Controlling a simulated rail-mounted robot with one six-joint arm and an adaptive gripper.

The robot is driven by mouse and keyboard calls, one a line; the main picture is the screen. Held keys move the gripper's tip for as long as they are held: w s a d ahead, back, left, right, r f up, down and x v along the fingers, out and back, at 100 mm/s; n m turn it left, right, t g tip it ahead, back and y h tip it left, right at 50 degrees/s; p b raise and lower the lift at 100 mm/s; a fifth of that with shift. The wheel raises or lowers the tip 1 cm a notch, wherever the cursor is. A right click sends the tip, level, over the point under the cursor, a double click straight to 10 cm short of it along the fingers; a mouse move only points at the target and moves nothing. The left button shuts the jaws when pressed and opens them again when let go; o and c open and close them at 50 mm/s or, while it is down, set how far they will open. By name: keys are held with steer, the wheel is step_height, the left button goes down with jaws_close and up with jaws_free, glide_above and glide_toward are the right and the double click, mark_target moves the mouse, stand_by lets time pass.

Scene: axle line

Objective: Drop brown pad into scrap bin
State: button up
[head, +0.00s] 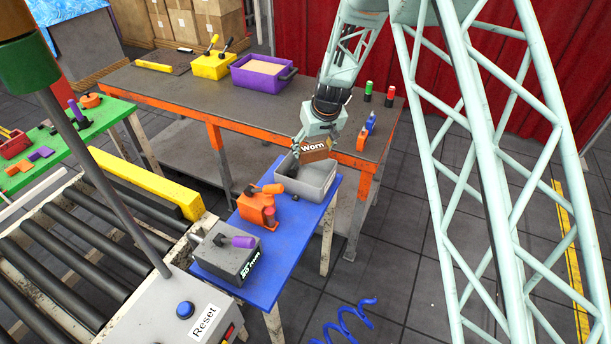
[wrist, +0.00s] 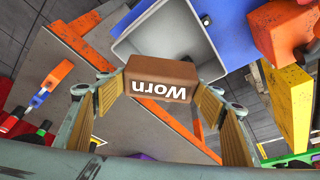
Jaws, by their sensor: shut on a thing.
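The brown pad (head: 318,148), marked "Worn", is in my gripper (head: 312,146). In the wrist view the pad (wrist: 160,80) sits between the two ribbed yellowish fingers of my gripper (wrist: 162,92), with its lettering upside down. A grey open bin (head: 318,183) stands at the far end of the blue table and looks like the scrap bin. In the head view the pad is above the bin's back edge. In the wrist view the bin (wrist: 168,35) lies beyond the pad, and its visible floor looks empty.
On the blue table (head: 233,275), an orange device (head: 258,208) and a grey box with a purple handle (head: 227,255) stand nearer than the bin. A roller conveyor (head: 75,245) is at left.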

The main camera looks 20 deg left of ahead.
mark_target(312, 159)
steer(key=shift+a+r, duration=0.1)
steer(key=shift+a, duration=0.2)
steer(key=shift+f+b, duration=1.1)
steer(key=shift+f, duration=1.95)
steer(key=o, duration=1.1)
steer(key=shift+c, duration=0.2)
steer(key=shift+s, duration=0.1)
steer(key=shift+d+r, duration=0.1)
steer(key=shift+r, duration=0.1)
steer(key=v, duration=1.1)
steer(key=shift+r, duration=0.3)
